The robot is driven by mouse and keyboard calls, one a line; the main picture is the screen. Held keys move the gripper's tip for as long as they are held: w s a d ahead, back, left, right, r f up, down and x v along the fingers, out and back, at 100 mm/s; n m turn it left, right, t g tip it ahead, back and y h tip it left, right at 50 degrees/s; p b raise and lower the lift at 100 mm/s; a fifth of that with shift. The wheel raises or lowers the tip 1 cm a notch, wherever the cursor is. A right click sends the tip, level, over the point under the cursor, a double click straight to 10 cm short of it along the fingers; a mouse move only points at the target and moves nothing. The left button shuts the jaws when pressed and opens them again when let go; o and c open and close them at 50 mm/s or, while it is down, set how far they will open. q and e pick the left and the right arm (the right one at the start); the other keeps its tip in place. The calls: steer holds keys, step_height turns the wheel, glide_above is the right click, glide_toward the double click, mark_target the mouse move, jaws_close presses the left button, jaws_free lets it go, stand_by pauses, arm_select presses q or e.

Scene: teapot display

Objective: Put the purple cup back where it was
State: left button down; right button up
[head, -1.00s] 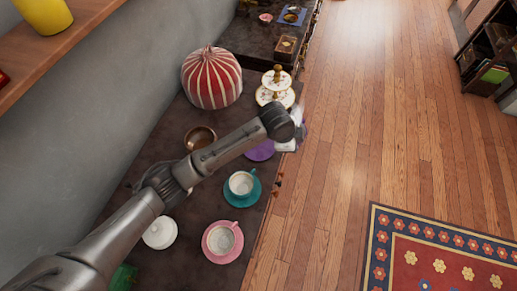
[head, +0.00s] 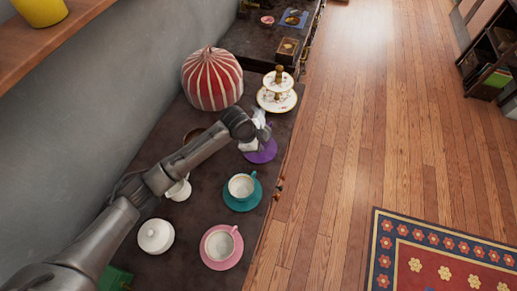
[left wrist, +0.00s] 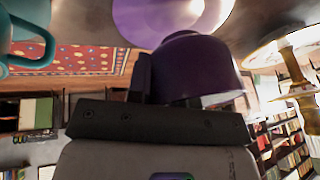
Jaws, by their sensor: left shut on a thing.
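The purple cup (left wrist: 195,68) is in the grip of my left gripper (left wrist: 165,90) in the left wrist view. The purple saucer (left wrist: 150,22) shows close to the cup there; I cannot tell if they touch. In the head view the purple saucer (head: 264,154) lies on the dark counter between the teal cup and the tiered stand. My left gripper (head: 258,137) is over the saucer's back part, and it and the arm mostly hide the cup. My right gripper is in neither view.
A teal cup on a saucer (head: 241,187) and a pink cup on a saucer (head: 221,247) stand nearer. A tiered stand (head: 277,98) and a red-white striped dome (head: 212,79) stand beyond. The counter's edge runs close on the right.

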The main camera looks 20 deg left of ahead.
arm_select(q)
step_height(320, 180, down, 4)
steer(key=shift+r+b, duration=0.15)
steer(key=shift+b, duration=0.45)
steer(key=c, duration=1)
jaws_free()
steer(key=shift+r, duration=0.2)
steer(key=p+v, duration=0.3)
steer(key=v, duration=0.8)
steer(key=shift+s+a+r, duration=0.1)
steer(key=shift+r, duration=0.25)
